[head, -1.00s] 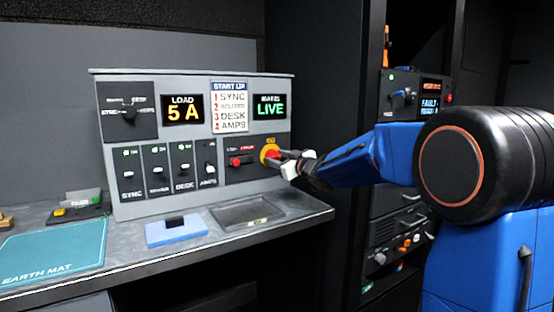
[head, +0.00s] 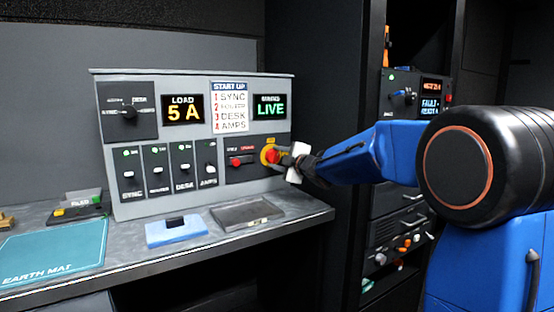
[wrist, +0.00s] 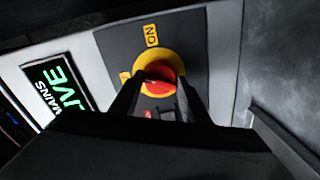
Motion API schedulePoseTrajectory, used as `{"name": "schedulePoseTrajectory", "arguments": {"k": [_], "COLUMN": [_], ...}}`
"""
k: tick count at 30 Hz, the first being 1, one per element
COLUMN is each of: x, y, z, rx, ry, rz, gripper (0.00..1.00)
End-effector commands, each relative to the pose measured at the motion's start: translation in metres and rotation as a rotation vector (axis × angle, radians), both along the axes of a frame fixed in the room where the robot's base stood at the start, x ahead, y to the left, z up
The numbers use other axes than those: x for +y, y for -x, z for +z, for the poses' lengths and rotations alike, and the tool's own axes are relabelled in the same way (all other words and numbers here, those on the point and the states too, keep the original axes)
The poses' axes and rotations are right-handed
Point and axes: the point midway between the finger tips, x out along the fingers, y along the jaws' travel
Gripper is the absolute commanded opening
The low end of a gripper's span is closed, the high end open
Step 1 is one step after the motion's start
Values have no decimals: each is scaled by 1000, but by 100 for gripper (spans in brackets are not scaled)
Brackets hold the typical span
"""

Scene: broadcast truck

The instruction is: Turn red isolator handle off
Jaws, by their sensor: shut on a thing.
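The red isolator handle (head: 272,156) sits on a round yellow plate at the right end of the grey control panel. In the wrist view the red handle (wrist: 158,78) shows between my two dark fingers, with the yellow ring (wrist: 176,58) around it and a yellow "ON" label (wrist: 151,35) beside the ring. My gripper (head: 284,159) reaches in from the right and is shut on the handle; it also shows in the wrist view (wrist: 158,88). The mains display (head: 270,107) reads "LIVE" in green. The fingers hide part of the handle.
A smaller red switch (head: 236,162) is just left of the isolator. A row of sliders (head: 170,170) fills the lower left panel. A shallow tray (head: 246,213) and a blue block (head: 175,232) lie on the desk below. A dark rack (head: 402,225) stands at right.

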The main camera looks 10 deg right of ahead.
Motion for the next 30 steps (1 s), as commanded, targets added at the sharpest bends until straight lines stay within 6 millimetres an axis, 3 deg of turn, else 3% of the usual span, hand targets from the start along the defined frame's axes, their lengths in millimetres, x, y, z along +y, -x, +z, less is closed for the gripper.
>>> {"name": "schedulePoseTrajectory", "arguments": {"k": [15, 30], "x": [1, 1], "y": [0, 1], "z": [2, 2], "rx": [-131, -174], "ry": [395, 523], "rz": [-1, 0], "gripper": [20, 20]}}
